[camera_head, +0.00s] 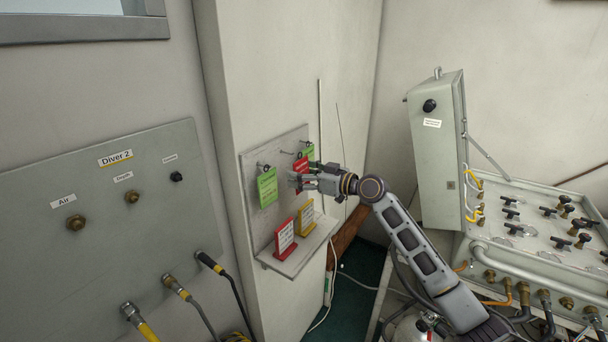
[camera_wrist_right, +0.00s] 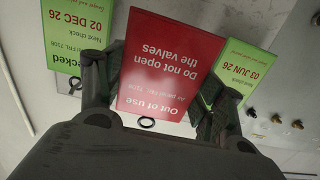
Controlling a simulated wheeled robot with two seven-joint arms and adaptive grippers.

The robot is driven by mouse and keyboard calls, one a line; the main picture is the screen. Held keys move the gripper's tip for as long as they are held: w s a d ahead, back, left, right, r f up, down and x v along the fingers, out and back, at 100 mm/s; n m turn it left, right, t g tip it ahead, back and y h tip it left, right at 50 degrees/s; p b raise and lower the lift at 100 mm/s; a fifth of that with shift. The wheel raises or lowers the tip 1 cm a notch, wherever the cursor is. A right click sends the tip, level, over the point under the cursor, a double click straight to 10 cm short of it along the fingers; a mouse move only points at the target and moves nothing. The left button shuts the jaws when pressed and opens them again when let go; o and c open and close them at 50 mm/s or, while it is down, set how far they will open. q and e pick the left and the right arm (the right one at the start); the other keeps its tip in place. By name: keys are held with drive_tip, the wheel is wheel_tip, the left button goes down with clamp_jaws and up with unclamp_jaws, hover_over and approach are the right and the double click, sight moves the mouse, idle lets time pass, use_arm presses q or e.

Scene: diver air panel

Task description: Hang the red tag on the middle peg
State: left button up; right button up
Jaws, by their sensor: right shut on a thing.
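The red tag (camera_head: 301,165), marked "Out of use, Do not open the valves", is in front of the pegboard (camera_head: 250,215), between two green tags. My right gripper (camera_head: 302,177) is shut on it. The right wrist view shows the red tag (camera_wrist_right: 170,65) upside down between the two fingers (camera_wrist_right: 155,90). Its black ring (camera_wrist_right: 147,123) shows at its lower edge there. The middle peg (camera_head: 286,152) shows small at the board, left of the red tag's top. I cannot tell whether the ring is around it. My left gripper is not in view.
A green tag (camera_head: 267,188) hangs on the left; another green tag (camera_head: 309,152) is close behind my right gripper. A red card (camera_head: 285,240) and a yellow card (camera_head: 306,218) stand on the shelf (camera_head: 282,267) below. An open valve case (camera_head: 437,150) stands at right.

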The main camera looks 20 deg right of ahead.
drive_tip(key=shift+w+a, duration=0.2)
idle(0.4)
drive_tip(key=shift+b, duration=0.5)
drive_tip(key=shift+x, duration=1.5)
idle(1.6)
drive_tip(key=shift+f+b, duration=0.15)
drive_tip(key=shift+b, duration=0.5)
idle(0.7)
drive_tip(key=o, duration=0.9)
